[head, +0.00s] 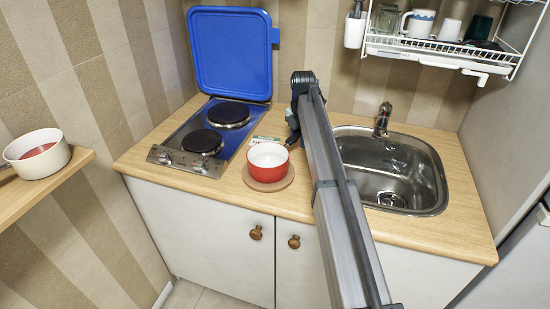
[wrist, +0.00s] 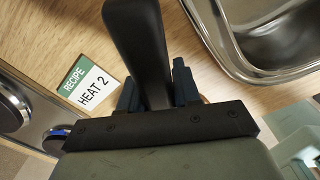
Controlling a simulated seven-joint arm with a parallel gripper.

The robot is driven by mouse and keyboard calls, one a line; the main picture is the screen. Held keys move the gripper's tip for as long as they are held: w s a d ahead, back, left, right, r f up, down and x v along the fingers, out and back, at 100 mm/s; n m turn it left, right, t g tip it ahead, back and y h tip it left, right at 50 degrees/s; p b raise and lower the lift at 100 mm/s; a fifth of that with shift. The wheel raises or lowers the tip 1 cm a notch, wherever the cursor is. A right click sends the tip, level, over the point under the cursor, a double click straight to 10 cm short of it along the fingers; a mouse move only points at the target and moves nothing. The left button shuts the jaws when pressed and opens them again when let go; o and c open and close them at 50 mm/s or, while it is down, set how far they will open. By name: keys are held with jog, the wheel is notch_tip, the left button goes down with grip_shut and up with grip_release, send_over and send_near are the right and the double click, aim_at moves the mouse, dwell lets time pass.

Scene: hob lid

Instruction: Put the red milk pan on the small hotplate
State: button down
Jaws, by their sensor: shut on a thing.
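The red milk pan (head: 268,165), red outside and white inside, sits upright at a round cork mat on the worktop in the head view. My gripper (head: 291,138) is just behind it to the right, partly hidden by my arm. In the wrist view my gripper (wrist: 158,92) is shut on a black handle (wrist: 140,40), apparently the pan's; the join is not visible. The small hotplate (head: 202,141) is the front one on the hob, left of the pan, and is bare. Whether the pan touches the mat is unclear.
The larger hotplate (head: 229,113) is behind, also bare. The blue hob lid (head: 232,50) stands open. A recipe card (wrist: 88,82) lies near the hob. The sink (head: 393,170) is to the right. A white pan (head: 38,154), red inside, is on the left shelf (head: 55,182).

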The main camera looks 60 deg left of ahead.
jog(key=shift+r, duration=0.15)
dwell(0.5)
jog(key=shift+r, duration=1.45)
notch_tip(320, 180, up, 5)
jog(key=shift+s+a+r, duration=0.15)
jog(key=shift+a+r, duration=0.05)
jog(key=shift+r, duration=0.1)
jog(key=s+a+m, duration=0.9)
jog(key=s+a, duration=0.4)
jog(key=s, duration=0.2)
jog(key=shift+s+f, duration=0.15)
jog(key=shift+f, duration=3.3)
